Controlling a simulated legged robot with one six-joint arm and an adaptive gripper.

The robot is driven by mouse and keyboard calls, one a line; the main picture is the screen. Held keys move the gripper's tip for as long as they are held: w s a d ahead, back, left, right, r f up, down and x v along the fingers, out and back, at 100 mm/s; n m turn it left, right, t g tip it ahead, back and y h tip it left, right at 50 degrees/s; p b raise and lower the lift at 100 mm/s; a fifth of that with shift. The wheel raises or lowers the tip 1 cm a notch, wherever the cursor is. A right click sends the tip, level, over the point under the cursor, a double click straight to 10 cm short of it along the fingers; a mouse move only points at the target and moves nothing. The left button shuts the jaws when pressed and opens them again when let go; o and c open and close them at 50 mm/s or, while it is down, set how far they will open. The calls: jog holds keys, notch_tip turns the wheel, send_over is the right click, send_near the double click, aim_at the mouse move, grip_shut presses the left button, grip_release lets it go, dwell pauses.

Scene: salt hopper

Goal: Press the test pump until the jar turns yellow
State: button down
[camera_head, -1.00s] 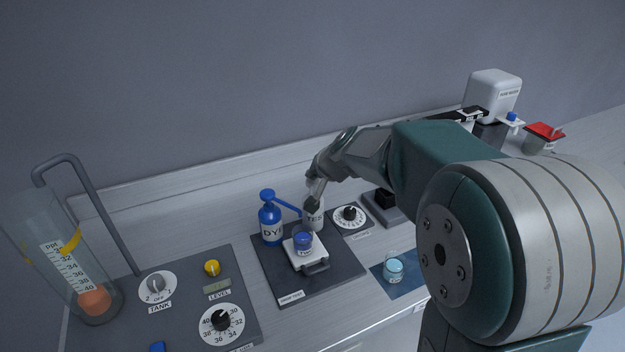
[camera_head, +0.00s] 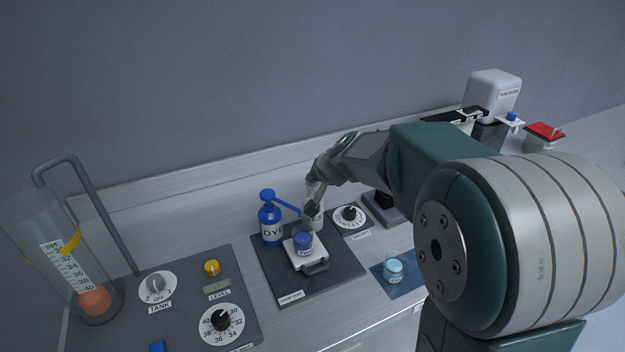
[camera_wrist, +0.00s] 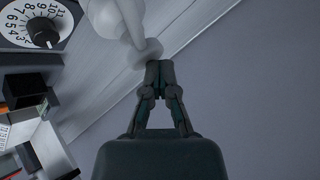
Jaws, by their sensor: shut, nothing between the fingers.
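The white test pump (camera_head: 317,222) stands at the back of the dark pad, partly hidden behind my gripper (camera_head: 309,208). In the wrist view its white round head (camera_wrist: 146,52) lies right at the tips of my gripper (camera_wrist: 160,66). I cannot tell whether they touch. My gripper is shut and holds nothing, pointing down at the pump. The jar (camera_head: 304,241) sits on a small white stand in front of the pump and looks blue.
The blue dye pump (camera_head: 270,226) stands left of the jar, its spout reaching toward it. A black dial (camera_head: 350,214) is right of the test pump. A light-blue jar (camera_head: 393,270) stands on a blue mat at the front right. The tank panel (camera_head: 185,312) is left.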

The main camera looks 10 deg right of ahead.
aim_at(313, 184)
jog(key=shift+r, duration=1.1)
jog(key=shift+r, duration=2.5)
